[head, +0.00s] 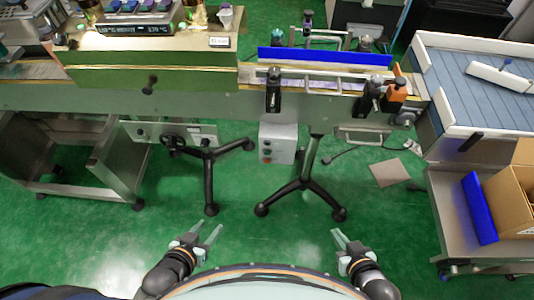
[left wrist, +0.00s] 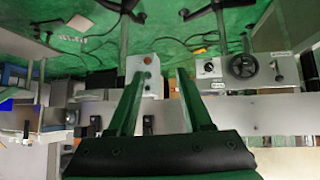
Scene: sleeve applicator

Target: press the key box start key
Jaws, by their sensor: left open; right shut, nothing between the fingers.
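The key box (head: 277,143), a grey box with a short column of round keys on its left side, hangs at the front of the conveyor in the head view. It also shows in the left wrist view (left wrist: 143,66), upside down and partly hidden by a finger. Which key is the start key I cannot tell. My left gripper (head: 209,229) is open and empty, low and to the left of the box, well apart from it. Its spread fingers (left wrist: 160,75) show in the left wrist view. My right gripper (head: 342,240) is shut and empty, low and to the right of the box.
The long conveyor (head: 205,97) crosses above the green floor, on black-footed stands (head: 305,185). A panel with a handwheel (head: 172,138) is left of the box. A cardboard box (head: 505,200) stands at the right. The space between my grippers and the key box looks clear.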

